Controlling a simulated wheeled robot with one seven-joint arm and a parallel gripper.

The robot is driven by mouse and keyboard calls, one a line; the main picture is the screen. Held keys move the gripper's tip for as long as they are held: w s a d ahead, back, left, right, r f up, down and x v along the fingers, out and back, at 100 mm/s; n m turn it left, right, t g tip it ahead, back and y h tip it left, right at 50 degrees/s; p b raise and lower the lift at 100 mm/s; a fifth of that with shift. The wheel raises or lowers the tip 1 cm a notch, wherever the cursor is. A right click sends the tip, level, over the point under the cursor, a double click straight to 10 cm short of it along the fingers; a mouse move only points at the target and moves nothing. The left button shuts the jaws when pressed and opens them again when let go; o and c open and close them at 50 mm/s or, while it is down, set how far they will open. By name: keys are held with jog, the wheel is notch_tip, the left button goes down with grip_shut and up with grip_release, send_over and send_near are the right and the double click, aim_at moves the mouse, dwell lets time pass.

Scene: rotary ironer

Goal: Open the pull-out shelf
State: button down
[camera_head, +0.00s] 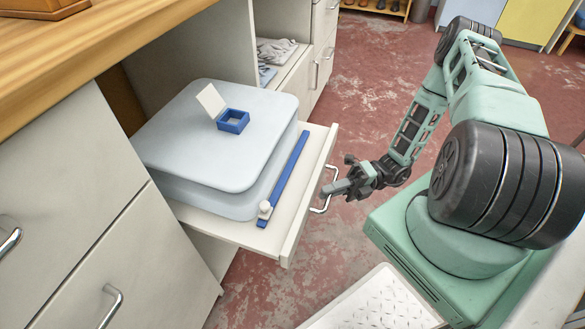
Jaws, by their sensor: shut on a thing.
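The pull-out shelf (222,229) is a white drawer-like board that juts out from the cabinet under the wooden counter. Its front panel carries a metal bow handle (321,209). My gripper (329,190) is at this handle and shut on it, reaching in from the right. A grey-blue rounded block (190,150) lies on the shelf, with a small blue open box (233,121) and a cream lid on top.
Closed drawers with metal handles (112,305) are at the lower left. Another compartment with folded cloth (275,52) is behind the shelf. A white tread plate (378,305) is at the bottom. Red worn floor (345,100) is open between cabinet and arm.

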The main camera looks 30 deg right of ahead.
jog(key=s+d, duration=0.9)
jog(key=s, duration=0.3)
jog(key=shift+s+d+p, duration=0.25)
jog(key=shift+s+p, duration=0.15)
jog(key=shift+p, duration=0.05)
jog(key=c, duration=1.8)
grip_release()
jog(key=shift+o, duration=0.2)
jog(key=s+d+f, duration=0.2)
jog(key=d, duration=1.5)
jog(key=shift+s+f, duration=0.2)
jog(key=shift+s, duration=0.05)
